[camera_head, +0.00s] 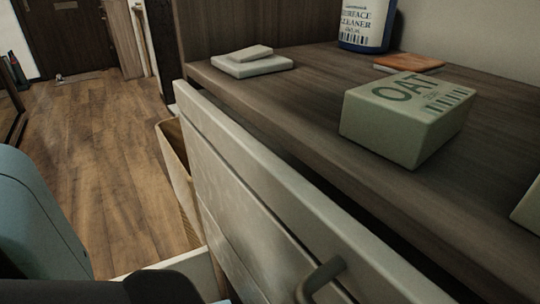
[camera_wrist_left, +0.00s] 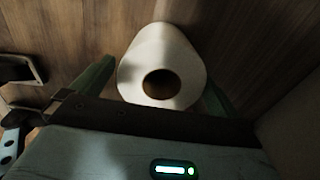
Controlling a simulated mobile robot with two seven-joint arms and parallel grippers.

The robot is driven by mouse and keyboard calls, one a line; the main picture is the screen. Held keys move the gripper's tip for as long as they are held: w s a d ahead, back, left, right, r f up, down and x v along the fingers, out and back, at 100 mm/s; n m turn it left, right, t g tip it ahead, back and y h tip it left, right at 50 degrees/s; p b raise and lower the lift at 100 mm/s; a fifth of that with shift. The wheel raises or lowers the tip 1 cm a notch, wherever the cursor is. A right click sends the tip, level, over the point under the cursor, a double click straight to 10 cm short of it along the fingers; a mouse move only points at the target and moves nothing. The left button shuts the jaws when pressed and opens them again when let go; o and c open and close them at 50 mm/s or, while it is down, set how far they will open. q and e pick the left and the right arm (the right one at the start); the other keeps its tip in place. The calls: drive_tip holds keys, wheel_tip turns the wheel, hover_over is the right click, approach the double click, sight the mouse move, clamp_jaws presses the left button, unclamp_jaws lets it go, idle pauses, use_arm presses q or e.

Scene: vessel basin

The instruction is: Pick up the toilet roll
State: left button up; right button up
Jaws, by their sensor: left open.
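The toilet roll (camera_wrist_left: 158,45) is a white roll with a dark round core hole, seen from its end in the left wrist view. It rests on or close to a brown wood-grain surface. My left gripper (camera_wrist_left: 161,72) is open, with one green finger on each side of the roll. The gripper body hides the lower part of the view and the finger bases. I cannot tell whether the fingers touch the roll. The head view does not show the roll. My right gripper is in neither view.
In the head view a pale drawer (camera_head: 250,180) with a dark handle (camera_head: 320,281) stands open before a wooden counter. On the counter are an oat box (camera_head: 400,125), a cleaner bottle (camera_head: 366,25), an orange item (camera_head: 410,62) and white stacked pieces (camera_head: 250,62). Floor (camera_head: 100,150) is open at left.

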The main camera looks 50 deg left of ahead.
use_arm(q)
wheel_tip(320, 180, down, 4)
drive_tip(key=shift+d+r+b, duration=0.1)
drive_tip(key=shift+d+b, duration=0.05)
drive_tip(key=shift+b, duration=1)
drive_tip(key=shift+w+f, duration=0.1)
drive_tip(key=shift+f, duration=0.15)
drive_tip(key=c, duration=0.7)
drive_tip(key=shift+r, duration=0.15)
drive_tip(key=shift+c, duration=0.5)
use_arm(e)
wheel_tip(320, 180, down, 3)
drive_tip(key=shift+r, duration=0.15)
use_arm(q)
drive_tip(key=shift+r+p, duration=0.35)
drive_tip(key=shift+r, duration=0.15)
wheel_tip(320, 180, up, 3)
drive_tip(key=shift+f+p, duration=0.1)
drive_tip(key=shift+p, duration=0.95)
drive_tip(key=s+d+r+p, duration=0.1)
drive_tip(key=s+d+p, duration=0.3)
drive_tip(key=s+d, duration=0.5)
drive_tip(key=shift+s+p, duration=0.3)
drive_tip(key=shift+s, duration=1.75)
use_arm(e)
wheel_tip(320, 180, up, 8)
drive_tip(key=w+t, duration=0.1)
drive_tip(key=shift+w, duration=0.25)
